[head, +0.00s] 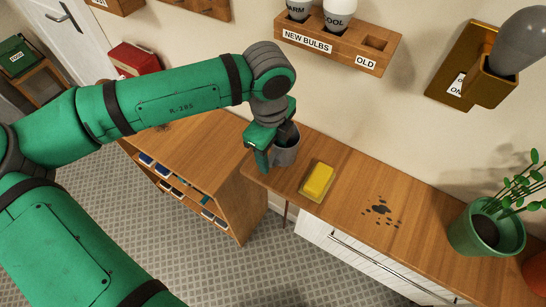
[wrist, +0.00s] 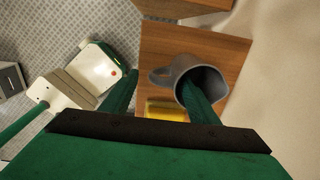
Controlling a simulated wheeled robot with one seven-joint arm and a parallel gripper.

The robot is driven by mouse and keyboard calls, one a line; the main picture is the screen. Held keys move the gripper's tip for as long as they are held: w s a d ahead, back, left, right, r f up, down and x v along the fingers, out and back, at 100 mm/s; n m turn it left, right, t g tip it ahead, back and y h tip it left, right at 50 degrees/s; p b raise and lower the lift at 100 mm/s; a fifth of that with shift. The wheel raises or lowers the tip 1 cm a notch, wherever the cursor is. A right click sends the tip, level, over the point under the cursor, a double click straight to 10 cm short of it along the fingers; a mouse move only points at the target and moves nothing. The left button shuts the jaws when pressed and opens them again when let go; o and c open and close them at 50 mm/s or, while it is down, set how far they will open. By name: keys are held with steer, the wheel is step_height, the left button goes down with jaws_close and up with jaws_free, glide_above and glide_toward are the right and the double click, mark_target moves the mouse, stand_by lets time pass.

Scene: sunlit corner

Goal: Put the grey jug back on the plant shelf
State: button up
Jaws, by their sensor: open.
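The grey jug (head: 287,154) stands upright at the left end of the long wooden top (head: 345,203), which also bears the potted plant (head: 482,232). My gripper (head: 274,150) is over the jug and partly hides it. In the wrist view, the jug (wrist: 214,76) shows its dark open mouth, with its handle (wrist: 160,77) to the left. My open gripper (wrist: 160,95) has one finger left of the handle and the other across the mouth. I cannot tell whether that finger is inside the jug or above it.
A yellow sponge (head: 318,179) on a dish lies right of the jug. Dark spots (head: 381,208) mark the top farther right. A wooden cabinet with compartments (head: 200,165) stands to the left. A bulb rack (head: 335,45) and a brass wall holder (head: 470,75) are above.

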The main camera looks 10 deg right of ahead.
step_height(320, 180, up, 8)
steer(key=shift+s+a+r, duration=0.1)
steer(key=shift+a, duration=0.05)
stand_by(0.6)
